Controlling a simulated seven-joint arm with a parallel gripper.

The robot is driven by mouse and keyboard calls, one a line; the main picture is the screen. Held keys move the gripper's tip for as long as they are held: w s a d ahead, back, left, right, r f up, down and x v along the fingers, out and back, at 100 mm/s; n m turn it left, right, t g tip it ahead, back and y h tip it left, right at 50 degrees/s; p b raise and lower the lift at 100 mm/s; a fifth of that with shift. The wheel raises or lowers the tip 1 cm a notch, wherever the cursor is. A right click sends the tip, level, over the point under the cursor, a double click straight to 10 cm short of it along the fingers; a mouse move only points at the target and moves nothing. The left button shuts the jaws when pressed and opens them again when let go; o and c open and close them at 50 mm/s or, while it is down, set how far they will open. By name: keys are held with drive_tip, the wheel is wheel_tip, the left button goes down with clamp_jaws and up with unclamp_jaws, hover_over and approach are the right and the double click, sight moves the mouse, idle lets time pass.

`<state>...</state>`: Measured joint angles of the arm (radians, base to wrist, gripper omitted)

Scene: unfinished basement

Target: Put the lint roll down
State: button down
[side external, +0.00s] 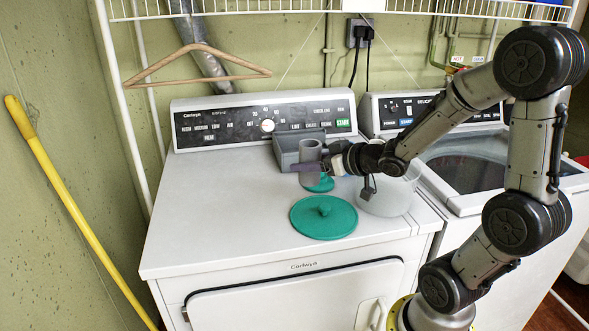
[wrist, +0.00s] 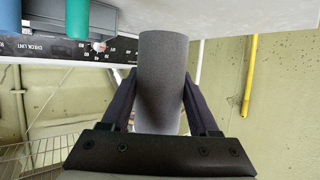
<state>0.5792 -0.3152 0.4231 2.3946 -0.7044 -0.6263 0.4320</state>
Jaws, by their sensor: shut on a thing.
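The lint roll (side external: 311,153) is a grey, upright cylinder with a hollow top, over the back middle of the white dryer top. My gripper (side external: 309,167) reaches in from the right and is shut on the lint roll. In the wrist view, the lint roll (wrist: 162,65) stands between the two dark fingers of my gripper (wrist: 161,85). The wrist picture is upside down, with the dryer top (wrist: 250,14) at its upper edge. The roll's lower end is close to that surface; I cannot tell whether it touches.
A grey tray (side external: 287,143) stands behind the roll. A small teal piece (side external: 322,184) is beside its lower end. A round teal lid (side external: 323,224) lies in front, and a translucent container (side external: 393,196) stands right. The dryer top's left side (side external: 215,205) is clear.

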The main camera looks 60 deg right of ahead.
sight(316, 151)
drive_tip(key=s+r, duration=0.1)
drive_tip(key=s+a+r, duration=0.1)
drive_tip(key=r, duration=0.1)
drive_tip(key=s+r, duration=0.1)
drive_tip(key=shift+s+a+r, duration=0.25)
drive_tip(key=shift+s+r, duration=0.1)
drive_tip(key=shift+n, duration=0.3)
drive_tip(key=w+d+r, duration=0.2)
drive_tip(key=w+d, duration=0.2)
drive_tip(key=shift+r, duration=0.4)
drive_tip(key=w+d+f, duration=0.1)
drive_tip(key=w+d, duration=0.2)
drive_tip(key=d, duration=0.3)
drive_tip(key=w+d+f, duration=0.2)
drive_tip(key=w+d, duration=0.1)
drive_tip(key=d, duration=0.3)
drive_tip(key=w+d+f, duration=0.2)
drive_tip(key=w+f, duration=0.1)
drive_tip(key=w+d+f, duration=0.3)
drive_tip(key=w+f, duration=0.1)
drive_tip(key=w+d+f, duration=0.2)
drive_tip(key=w+f, duration=0.1)
drive_tip(key=f, duration=0.1)
drive_tip(key=shift+w+d+f, duration=0.15)
drive_tip(key=shift+w+d, duration=0.1)
drive_tip(key=shift+w, duration=0.05)
drive_tip(key=shift+f, duration=0.4)
